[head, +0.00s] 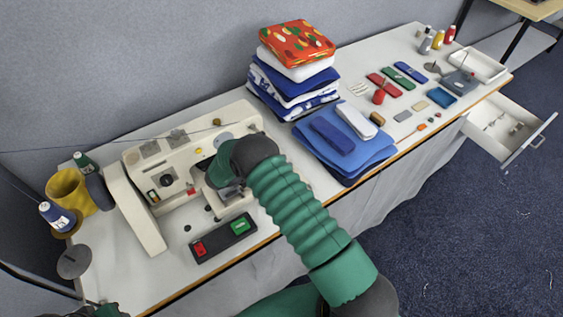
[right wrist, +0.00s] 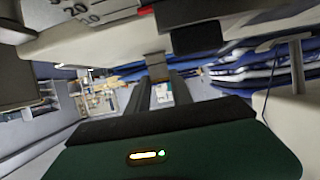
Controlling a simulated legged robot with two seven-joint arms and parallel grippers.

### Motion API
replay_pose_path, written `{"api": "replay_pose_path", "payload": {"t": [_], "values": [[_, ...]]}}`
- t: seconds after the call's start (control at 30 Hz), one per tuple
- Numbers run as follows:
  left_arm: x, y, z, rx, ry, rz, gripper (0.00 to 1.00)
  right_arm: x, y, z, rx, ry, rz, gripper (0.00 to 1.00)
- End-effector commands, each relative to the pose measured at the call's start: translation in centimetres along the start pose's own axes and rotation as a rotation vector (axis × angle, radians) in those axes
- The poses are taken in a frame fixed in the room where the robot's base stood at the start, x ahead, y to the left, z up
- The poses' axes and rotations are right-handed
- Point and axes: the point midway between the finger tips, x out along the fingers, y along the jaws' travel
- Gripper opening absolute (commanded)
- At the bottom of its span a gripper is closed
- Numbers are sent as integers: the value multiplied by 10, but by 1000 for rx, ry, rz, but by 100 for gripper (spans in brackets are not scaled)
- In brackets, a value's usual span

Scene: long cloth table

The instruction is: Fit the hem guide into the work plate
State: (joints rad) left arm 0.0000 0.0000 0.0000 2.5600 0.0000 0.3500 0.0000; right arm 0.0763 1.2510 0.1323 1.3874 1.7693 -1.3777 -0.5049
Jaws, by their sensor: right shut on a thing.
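My right gripper (head: 226,182) reaches in under the arm of the cream sewing machine (head: 190,148), low over its pale bed. In the right wrist view its two dark fingers (right wrist: 160,82) run forward, and a small grey-brown piece (right wrist: 156,64) shows at their tips. The gripper is shut on this piece, which seems to be the hem guide. In the head view my own arm and gripper hide it. I cannot pick out the work plate, or tell whether the piece touches it. A dark and green part of my left arm (head: 106,311) shows at the bottom left edge.
A black control box (head: 223,238) with red and green buttons lies in front of the machine. Thread spools and a yellow cup (head: 68,190) stand left. Folded cloth (head: 292,82) is stacked right of the machine. An open drawer (head: 510,128) juts out at the far right.

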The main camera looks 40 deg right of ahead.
Motion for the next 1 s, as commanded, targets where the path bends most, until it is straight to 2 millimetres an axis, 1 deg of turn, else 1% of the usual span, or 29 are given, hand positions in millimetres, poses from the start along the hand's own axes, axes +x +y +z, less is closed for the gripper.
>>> {"api": "replay_pose_path", "payload": {"t": [0.37, 0.4, 0.57, 0.87, 0.97, 1.0], "values": [[8, 0, 2, 0, 0, 0, 36, 4, 0, 10, 0, 0, 0, 0], [7, 0, 2, 0, 0, 0, 36, 4, 0, 8, 0, 0, 0, 32], [7, 0, 2, 0, 0, 0, 36, 4, 0, 9, -1, 0, 0, 52], [7, 0, 2, 0, 0, 0, 36, 3, 0, 9, -1, -1, 0, 52], [9, 0, 2, 0, 0, 0, 36, -6, 0, 10, -1, -2, -1, 52], [11, 0, 2, 0, 0, 0, 36, -13, -1, 11, 0, -3, -2, 52]]}}
